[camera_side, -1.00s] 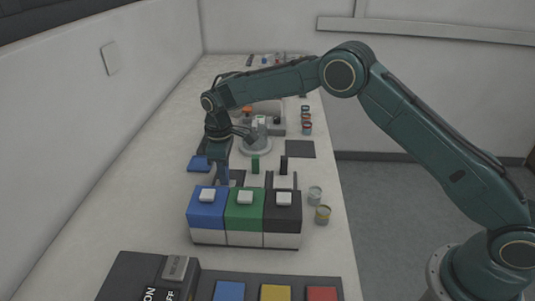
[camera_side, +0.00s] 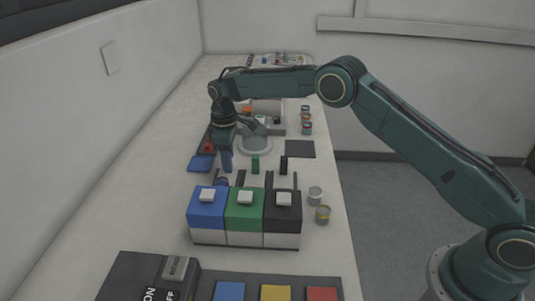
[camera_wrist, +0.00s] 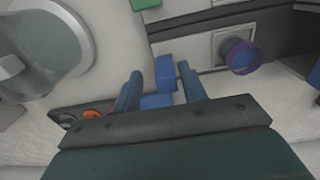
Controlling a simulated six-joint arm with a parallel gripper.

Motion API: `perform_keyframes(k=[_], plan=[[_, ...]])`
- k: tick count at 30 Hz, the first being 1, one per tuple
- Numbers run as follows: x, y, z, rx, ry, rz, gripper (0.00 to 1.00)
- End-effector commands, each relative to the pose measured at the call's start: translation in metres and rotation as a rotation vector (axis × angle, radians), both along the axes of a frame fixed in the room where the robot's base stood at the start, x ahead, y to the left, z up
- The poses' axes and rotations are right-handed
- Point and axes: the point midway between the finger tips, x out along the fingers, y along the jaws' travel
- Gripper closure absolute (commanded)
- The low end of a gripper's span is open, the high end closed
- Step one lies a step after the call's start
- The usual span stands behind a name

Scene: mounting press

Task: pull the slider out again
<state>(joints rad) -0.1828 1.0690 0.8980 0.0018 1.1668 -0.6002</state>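The mounting press shows in the side view as a blue unit (camera_side: 207,211) beside a green unit (camera_side: 245,212) and a black unit (camera_side: 283,212). An upright blue handle (camera_side: 227,162) stands behind the blue unit, under my gripper (camera_side: 225,151). In the wrist view the blue handle (camera_wrist: 165,72) lies between the two fingers of my gripper (camera_wrist: 158,72), with a visible gap at the left finger. The fingers are apart. A pale slider plate (camera_wrist: 217,45) shows right of the handle, with a purple-blue round part (camera_wrist: 241,57) by the press.
The green handle (camera_side: 255,164) and black handle (camera_side: 284,164) stand close to the right. A blue mat (camera_side: 200,163) and a red item (camera_side: 208,147) lie left.

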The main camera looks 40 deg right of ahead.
Motion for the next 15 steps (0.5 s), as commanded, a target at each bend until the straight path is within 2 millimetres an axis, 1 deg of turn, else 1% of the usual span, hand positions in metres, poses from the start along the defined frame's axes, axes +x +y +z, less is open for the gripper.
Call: perform_keyframes(k=[9,15], plan=[[-0.002,0.002,0.001,0.0,0.006,0.003,0.58],[-0.001,0.002,0.012,0.0,0.003,0.004,0.58]])
